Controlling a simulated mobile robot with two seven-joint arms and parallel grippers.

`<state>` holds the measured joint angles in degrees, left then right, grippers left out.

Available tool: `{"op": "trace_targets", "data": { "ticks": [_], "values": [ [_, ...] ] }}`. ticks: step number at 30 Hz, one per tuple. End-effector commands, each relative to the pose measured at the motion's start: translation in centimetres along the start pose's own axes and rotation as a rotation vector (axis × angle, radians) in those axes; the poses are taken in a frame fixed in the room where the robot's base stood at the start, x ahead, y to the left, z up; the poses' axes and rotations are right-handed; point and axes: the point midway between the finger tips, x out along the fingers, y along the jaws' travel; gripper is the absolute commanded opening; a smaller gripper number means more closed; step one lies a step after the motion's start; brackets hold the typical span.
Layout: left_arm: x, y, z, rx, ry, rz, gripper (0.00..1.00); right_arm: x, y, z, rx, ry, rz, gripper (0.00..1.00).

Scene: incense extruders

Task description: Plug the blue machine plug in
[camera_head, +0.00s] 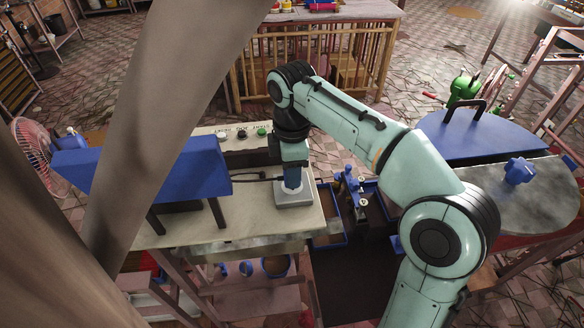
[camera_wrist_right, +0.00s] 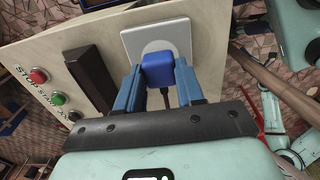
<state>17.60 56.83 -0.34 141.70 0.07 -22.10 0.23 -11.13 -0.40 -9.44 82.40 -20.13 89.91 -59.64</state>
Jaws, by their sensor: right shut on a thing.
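In the wrist view a blue plug (camera_wrist_right: 158,70) with a dark cable (camera_wrist_right: 166,98) sits between the two blue fingers of my right gripper (camera_wrist_right: 159,85), which is shut on it. The plug is over the round recess of a white square socket plate (camera_wrist_right: 180,36). Whether it is fully seated or slightly proud I cannot tell. In the head view my right gripper (camera_head: 292,178) points down at the same socket plate (camera_head: 294,198) on the pale bench top; the plug is hidden there. My left gripper is not in view.
The bench top (camera_head: 250,222) carries a blue machine (camera_head: 205,166) and, in the wrist view, a red button (camera_wrist_right: 38,76) and a green button (camera_wrist_right: 58,98). Blue-rimmed trays (camera_head: 327,238) lie right of the bench. A large brown shape (camera_head: 160,110) blocks the left.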

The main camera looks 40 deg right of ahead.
Motion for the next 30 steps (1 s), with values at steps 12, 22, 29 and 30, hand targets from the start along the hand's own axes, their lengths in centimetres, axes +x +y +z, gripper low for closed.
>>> {"op": "trace_targets", "data": {
  "ticks": [12,22,29,30],
  "values": [
    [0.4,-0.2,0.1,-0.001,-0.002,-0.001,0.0,0.6,0.0,0.0,0.0,-0.001,-0.001,0.06],
    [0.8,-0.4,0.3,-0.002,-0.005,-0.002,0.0,1.2,0.0,0.0,0.0,-0.001,-0.001,0.06],
    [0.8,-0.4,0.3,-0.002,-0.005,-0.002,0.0,1.2,0.0,0.0,0.0,0.0,-0.001,0.67],
    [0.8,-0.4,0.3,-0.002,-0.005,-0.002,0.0,1.2,0.0,0.0,0.0,0.0,-0.001,0.67]
  ]
}}
